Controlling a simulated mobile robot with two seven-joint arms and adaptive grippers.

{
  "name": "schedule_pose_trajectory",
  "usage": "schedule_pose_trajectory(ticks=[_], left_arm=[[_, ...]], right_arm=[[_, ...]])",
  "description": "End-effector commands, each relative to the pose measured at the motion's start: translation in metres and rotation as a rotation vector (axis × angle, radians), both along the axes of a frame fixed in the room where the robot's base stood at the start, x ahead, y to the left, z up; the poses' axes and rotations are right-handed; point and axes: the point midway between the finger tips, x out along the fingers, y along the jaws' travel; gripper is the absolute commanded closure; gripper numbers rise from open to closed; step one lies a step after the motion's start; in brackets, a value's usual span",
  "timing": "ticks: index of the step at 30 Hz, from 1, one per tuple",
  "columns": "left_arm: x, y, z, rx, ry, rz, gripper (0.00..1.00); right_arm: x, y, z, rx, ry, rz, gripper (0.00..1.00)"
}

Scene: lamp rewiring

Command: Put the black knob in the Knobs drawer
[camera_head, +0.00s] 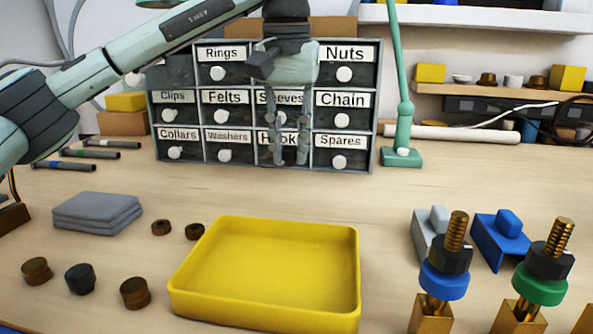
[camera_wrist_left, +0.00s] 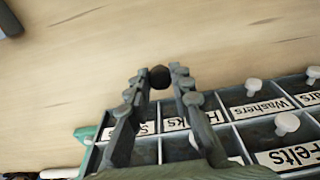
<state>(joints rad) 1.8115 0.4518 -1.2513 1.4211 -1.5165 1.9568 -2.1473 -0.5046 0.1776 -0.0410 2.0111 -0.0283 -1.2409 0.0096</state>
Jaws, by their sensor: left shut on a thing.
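A black knob (camera_head: 80,279) stands on the table at the left front, between two brown ones. My left gripper (camera_head: 291,160) hangs fingers down in front of the drawer cabinet (camera_head: 375,150), over the Sleeves and Hooks column. In the left wrist view its fingertips are closed on a small dark round thing (camera_wrist_left: 160,77); I cannot tell what it is. No Knobs label is readable. The first and third top-row labels are hidden by my left arm and gripper. The readable drawers look shut. My right gripper is not in view.
A yellow tray (camera_head: 265,318) stands empty at the front middle. Brown knobs (camera_head: 37,271), small brown rings (camera_head: 160,227) and grey pads (camera_head: 97,213) lie to its left. Brass lamp parts (camera_head: 442,265) stand at the right. A green lamp stand (camera_head: 402,157) is beside the cabinet.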

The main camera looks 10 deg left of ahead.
Motion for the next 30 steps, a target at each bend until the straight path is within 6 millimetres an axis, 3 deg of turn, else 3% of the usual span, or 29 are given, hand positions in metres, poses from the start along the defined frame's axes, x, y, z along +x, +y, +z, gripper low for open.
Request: schedule_pose_trajectory(ticks=[5,13,25,26,30], left_arm=[[0.003,-0.008,-0.008,0.000,-0.001,0.001,0.94],[0.002,-0.008,-0.043,0.000,0.001,0.000,0.94],[0.003,-0.008,-0.049,-0.001,-0.001,0.000,0.94],[0.003,-0.008,-0.048,-0.001,-0.001,0.000,0.75],[0.003,-0.008,-0.048,-0.001,-0.001,0.000,0.58]], right_arm=[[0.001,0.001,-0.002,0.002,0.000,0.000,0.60],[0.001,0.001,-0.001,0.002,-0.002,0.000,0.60],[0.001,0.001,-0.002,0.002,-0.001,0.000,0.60],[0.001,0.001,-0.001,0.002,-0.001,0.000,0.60],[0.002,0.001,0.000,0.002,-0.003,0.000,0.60]])
